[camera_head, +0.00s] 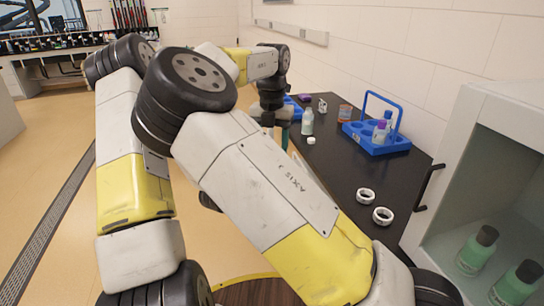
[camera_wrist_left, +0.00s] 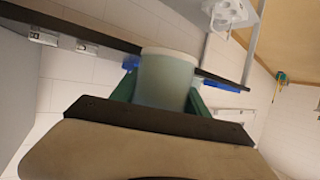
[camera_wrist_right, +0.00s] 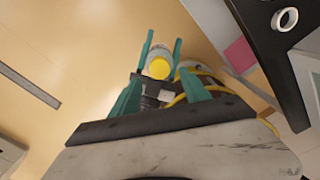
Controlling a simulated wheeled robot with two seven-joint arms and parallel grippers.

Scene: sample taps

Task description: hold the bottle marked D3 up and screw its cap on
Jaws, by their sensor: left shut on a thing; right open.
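A pale bottle (camera_head: 307,123) with a white top is on the dark bench in the head view, and a small white cap (camera_head: 311,141) lies just in front of it. The D3 marking cannot be read. My left gripper (camera_head: 277,122) is left of this bottle, partly covered by my right arm. In the left wrist view its green fingers are shut on a pale grey-green cylinder (camera_wrist_left: 165,82); I cannot tell whether this is the same bottle. My right gripper (camera_wrist_right: 163,44) is open, off the bench edge over the floor; my own arm hides it in the head view.
Two white rings (camera_head: 366,195) (camera_head: 382,216) lie toward the front. An open cabinet (camera_head: 455,240) at right holds green bottles (camera_head: 477,250). The middle bench is clear.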

